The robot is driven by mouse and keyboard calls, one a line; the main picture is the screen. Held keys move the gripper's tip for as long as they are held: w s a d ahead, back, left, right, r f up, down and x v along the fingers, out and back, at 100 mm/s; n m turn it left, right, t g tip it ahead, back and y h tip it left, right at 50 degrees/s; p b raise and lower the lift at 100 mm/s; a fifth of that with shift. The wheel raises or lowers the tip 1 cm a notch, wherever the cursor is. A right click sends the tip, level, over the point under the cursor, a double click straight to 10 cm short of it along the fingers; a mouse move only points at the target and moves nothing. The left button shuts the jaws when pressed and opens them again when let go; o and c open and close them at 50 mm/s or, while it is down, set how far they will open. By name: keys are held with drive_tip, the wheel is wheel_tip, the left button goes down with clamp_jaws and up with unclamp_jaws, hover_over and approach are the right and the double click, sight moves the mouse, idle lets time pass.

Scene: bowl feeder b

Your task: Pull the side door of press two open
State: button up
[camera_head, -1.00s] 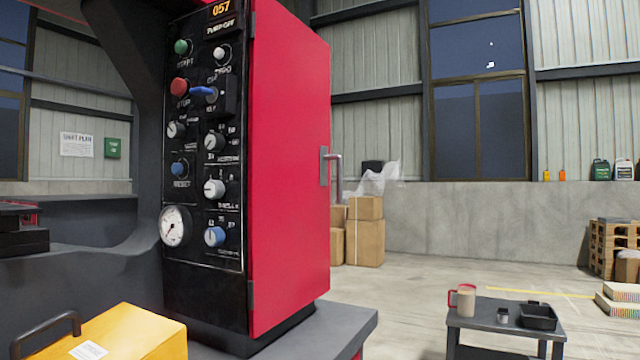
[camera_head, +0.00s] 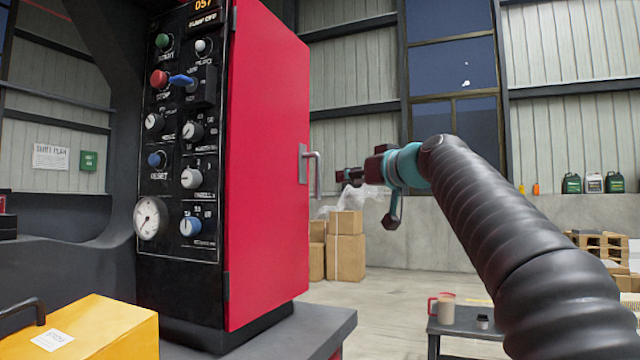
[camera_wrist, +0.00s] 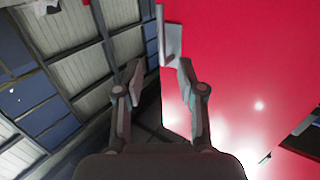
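The red side door (camera_head: 268,170) of the press cabinet is shut, its face turned to the right of the black control panel. Its metal handle (camera_head: 314,174) stands out near the door's right edge. My gripper (camera_head: 350,176) is in the air just right of the handle, apart from it. In the wrist view the two fingers (camera_wrist: 158,84) are spread with nothing between them. The handle (camera_wrist: 168,38) shows ahead of the fingertips there, with the red door (camera_wrist: 240,70) to the right.
The control panel (camera_head: 182,130) has knobs, buttons and a gauge. A yellow box (camera_head: 100,335) is at the lower left. Cardboard boxes (camera_head: 345,250) stand on the floor behind. A small dark table (camera_head: 465,325) with a mug is at the lower right, partly behind my arm.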

sight(319, 176)
drive_tip(key=p+x, duration=0.2)
drive_tip(key=x, duration=0.2)
drive_tip(key=r+p+x, duration=0.1)
drive_tip(key=p+x, duration=0.1)
drive_tip(key=x, duration=0.3)
drive_tip(key=p+x, duration=0.2)
drive_tip(key=x, duration=0.2)
drive_tip(key=shift+w+a+r, duration=0.15)
drive_tip(key=shift+r, duration=0.25)
drive_tip(key=shift+w+a+f+p, duration=0.1)
drive_tip(key=shift+w+a+p, duration=0.15)
drive_tip(key=shift+w+p, duration=0.15)
clamp_jaws()
